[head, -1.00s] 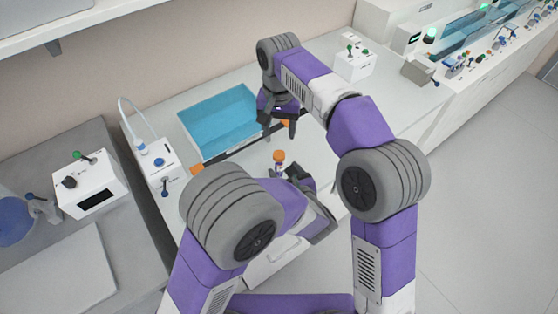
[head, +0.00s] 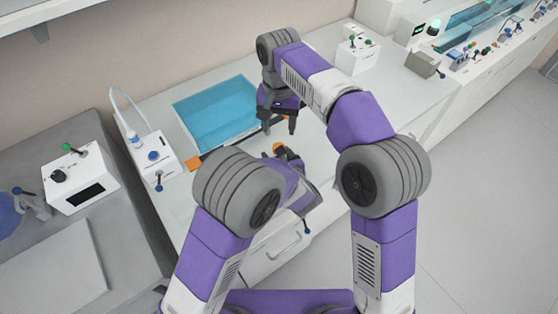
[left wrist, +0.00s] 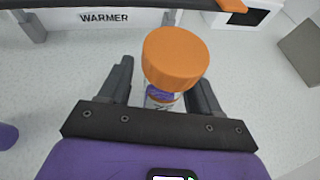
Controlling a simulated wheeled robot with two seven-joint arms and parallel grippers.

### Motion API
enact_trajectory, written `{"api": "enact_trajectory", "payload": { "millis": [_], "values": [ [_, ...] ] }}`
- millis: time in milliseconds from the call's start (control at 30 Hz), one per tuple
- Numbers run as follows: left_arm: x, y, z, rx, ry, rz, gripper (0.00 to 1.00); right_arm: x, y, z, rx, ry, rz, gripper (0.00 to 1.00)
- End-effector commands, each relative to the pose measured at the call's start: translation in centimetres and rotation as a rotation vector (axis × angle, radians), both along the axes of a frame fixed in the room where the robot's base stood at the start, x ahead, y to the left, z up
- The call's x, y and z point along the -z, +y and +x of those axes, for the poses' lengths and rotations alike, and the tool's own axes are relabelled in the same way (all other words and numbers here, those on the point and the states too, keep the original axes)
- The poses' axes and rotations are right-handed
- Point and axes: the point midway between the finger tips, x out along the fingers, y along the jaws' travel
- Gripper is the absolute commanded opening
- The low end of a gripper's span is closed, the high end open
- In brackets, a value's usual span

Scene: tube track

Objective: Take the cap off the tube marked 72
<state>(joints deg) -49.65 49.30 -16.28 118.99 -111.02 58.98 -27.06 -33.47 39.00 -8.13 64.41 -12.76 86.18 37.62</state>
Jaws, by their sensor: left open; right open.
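A tube with an orange cap (head: 279,147) stands upright on the counter in front of the blue bath. The left wrist view shows the cap (left wrist: 175,58) from above and a little of the tube's labelled body (left wrist: 164,99); no number is readable. My left gripper (left wrist: 163,85) is open, with one finger on each side of the tube below the cap. In the head view this gripper (head: 291,158) is partly hidden by my left arm. My right gripper (head: 280,124) is open and empty, above the counter just beyond the tube.
The blue warmer bath (head: 173,112) lies behind, with a dark orange-ended bar (left wrist: 100,7) along its front. A white device (head: 152,155) with a blue knob stands left of it. Another white box (head: 357,55) stands at the back right.

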Motion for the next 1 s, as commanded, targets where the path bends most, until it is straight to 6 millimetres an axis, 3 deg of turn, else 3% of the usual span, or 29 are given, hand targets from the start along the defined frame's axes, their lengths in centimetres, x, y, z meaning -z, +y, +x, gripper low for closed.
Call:
{"api": "enact_trajectory", "payload": {
  "millis": [267, 667, 1000],
  "values": [
    [0.07, 0.06, 0.15, 0.000, 0.000, 0.000, 0.63, 0.01, 0.00, 0.00, 0.000, 0.000, 0.000, 0.58],
    [0.07, 0.06, 0.13, 0.000, 0.000, 0.000, 0.02, 0.01, 0.00, 0.00, 0.000, 0.000, 0.000, 0.58],
    [0.07, 0.05, 0.12, 0.000, 0.000, 0.000, 0.00, 0.23, -0.02, -0.02, -0.001, 0.007, -0.001, 0.58]
  ]
}}
